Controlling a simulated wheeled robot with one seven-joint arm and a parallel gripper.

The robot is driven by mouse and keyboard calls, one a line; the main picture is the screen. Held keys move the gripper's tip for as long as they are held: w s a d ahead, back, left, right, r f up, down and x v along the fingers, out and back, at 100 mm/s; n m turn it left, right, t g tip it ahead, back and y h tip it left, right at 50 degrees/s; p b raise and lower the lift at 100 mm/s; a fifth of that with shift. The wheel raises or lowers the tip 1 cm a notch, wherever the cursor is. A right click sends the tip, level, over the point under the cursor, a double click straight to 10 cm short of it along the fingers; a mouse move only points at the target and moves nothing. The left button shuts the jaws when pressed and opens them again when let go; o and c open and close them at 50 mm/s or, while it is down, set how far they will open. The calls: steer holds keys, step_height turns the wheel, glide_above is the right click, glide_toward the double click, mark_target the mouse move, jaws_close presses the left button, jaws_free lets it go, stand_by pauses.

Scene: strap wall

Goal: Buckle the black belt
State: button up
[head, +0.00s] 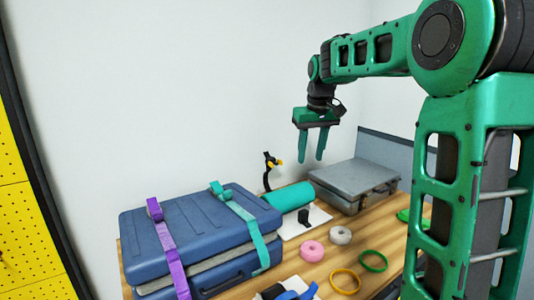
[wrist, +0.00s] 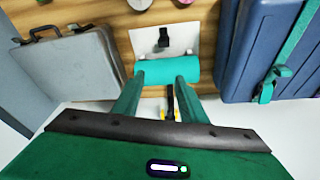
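The black belt (head: 267,178) stands up as a curved strap behind a teal roll (head: 288,196), with a yellow-marked end at its top. A black buckle piece (head: 304,215) sits on a white plate (head: 318,219) in front of the roll. The wrist view shows the buckle piece (wrist: 163,40), the roll (wrist: 178,72) and a yellow and black part of the belt (wrist: 171,106) between my fingers' images. My gripper (head: 311,160) is open and empty, pointing down above and to the right of the belt. I cannot tell its exact depth from the belt.
A blue suitcase (head: 195,232) with purple and teal straps is left of the roll. A grey case (head: 352,180) is at the right. Pink (head: 312,250) and grey (head: 341,236) rings, and yellow (head: 345,281) and green (head: 373,261) bands lie in front. A white wall is behind.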

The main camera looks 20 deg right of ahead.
mark_target(268, 154)
steer(key=w+a+r+n+t+y, duration=0.1)
steer(key=w+a+r+n+t, duration=0.15)
steer(key=w, duration=1.65)
steer(key=shift+n+g, duration=0.35)
steer(key=x, duration=0.7)
steer(key=a+x, duration=0.1)
steer(key=x, duration=0.2)
steer(key=shift+w+a, duration=0.15)
steer(key=shift+w, duration=0.3)
jaws_close()
